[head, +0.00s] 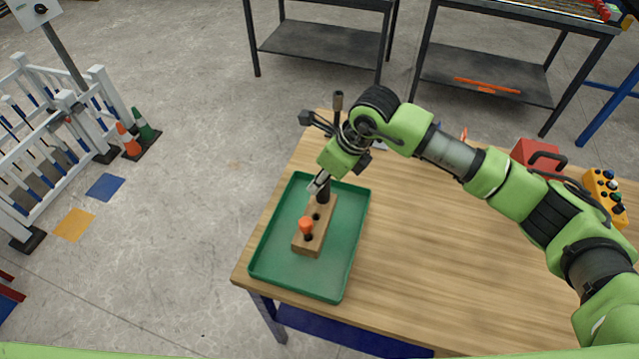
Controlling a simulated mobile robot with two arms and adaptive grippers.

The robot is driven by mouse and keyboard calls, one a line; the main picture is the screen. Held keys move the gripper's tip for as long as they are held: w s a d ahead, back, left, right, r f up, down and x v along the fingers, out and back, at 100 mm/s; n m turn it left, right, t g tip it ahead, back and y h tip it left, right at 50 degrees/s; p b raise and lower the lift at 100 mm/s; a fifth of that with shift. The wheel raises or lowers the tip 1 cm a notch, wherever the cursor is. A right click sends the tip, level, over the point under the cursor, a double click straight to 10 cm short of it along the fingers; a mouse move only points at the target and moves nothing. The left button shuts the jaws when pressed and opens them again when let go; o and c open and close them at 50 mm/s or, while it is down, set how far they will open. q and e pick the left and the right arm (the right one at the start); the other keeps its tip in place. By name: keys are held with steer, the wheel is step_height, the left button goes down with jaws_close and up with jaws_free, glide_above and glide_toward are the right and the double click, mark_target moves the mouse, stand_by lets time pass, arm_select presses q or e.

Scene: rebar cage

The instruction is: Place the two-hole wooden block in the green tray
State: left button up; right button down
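A wooden block (328,222) with dark holes in its top lies inside the green tray (345,275), on the tray's floor. A dark upright piece (323,194) stands at the block's far end. My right gripper (318,184) points down right at that far end, over the tray. Its fingers overlap the dark piece and the block's end in the picture, so I cannot tell whether they touch or grip either. My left gripper is not in view.
The tray sits at the left end of the wooden table (440,280). A red box (535,153) and a yellow button box (606,192) stand at the right. A dark upright rod (338,115) shows behind the gripper. The table's front middle is clear.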

mark_target(316, 213)
steer(key=shift+w+a+f, duration=0.15)
steer(key=shift+a+f, duration=0.05)
steer(key=shift+a, duration=0.05)
step_height(316, 213, down, 2)
steer(key=shift+f+p, duration=0.25)
steer(key=shift+p, duration=0.3)
steer(key=shift+f, duration=0.25)
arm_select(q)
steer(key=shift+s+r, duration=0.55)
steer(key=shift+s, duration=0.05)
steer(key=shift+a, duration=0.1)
arm_select(e)
steer(key=shift+f, duration=0.1)
steer(key=shift+f+b, duration=0.15)
steer(key=shift+b, duration=0.15)
steer(key=c, duration=1.8)
jaws_free()
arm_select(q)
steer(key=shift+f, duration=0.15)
arm_select(e)
steer(key=shift+o, duration=0.2)
steer(key=shift+d, duration=0.1)
